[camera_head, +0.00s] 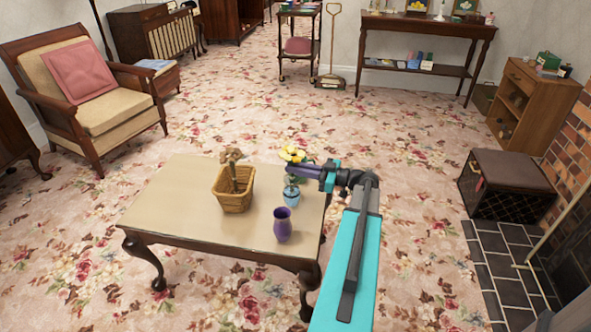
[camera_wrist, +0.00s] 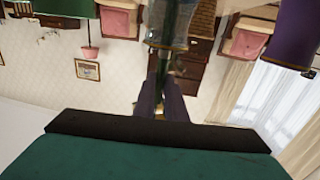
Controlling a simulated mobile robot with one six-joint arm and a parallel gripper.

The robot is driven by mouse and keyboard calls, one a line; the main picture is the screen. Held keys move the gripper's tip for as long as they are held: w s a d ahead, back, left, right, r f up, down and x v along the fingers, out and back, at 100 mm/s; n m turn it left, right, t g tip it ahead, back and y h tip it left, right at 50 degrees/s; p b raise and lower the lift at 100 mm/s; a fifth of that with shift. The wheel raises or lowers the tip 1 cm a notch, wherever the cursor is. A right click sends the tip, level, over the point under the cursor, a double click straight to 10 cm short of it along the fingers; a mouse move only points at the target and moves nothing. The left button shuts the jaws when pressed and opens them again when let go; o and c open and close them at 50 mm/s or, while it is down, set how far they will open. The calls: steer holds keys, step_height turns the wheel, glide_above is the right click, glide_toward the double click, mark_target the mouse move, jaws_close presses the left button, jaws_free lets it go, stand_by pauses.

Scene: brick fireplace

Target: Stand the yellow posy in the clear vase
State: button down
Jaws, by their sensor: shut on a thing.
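The yellow posy (camera_head: 292,154) is upright at the right end of the table, its blossoms just above my gripper. My gripper (camera_head: 291,169) is shut on its stem; its purple fingers (camera_wrist: 162,100) also show in the wrist view. The clear vase (camera_head: 291,197), bluish, stands directly below the posy. In the wrist view, the clear vase (camera_wrist: 167,25) is at the top, and the dark green stem runs from the fingertips to it and seems to show through its glass. How deep the stem's end sits I cannot tell.
The low table (camera_head: 172,195) also bears a wicker basket (camera_head: 237,202) with a brown dried bunch and a purple vase (camera_head: 283,225) close in front of the clear vase. The purple vase (camera_wrist: 292,35) shows at the wrist view's upper right. The table's left part is free.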

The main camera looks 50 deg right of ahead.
stand_by(0.3)
steer(key=c, duration=1.7)
jaws_free()
steer(key=v, duration=1.4)
steer(key=shift+w, duration=0.1)
steer(key=shift+r+p, duration=0.15)
steer(key=shift+p, duration=0.2)
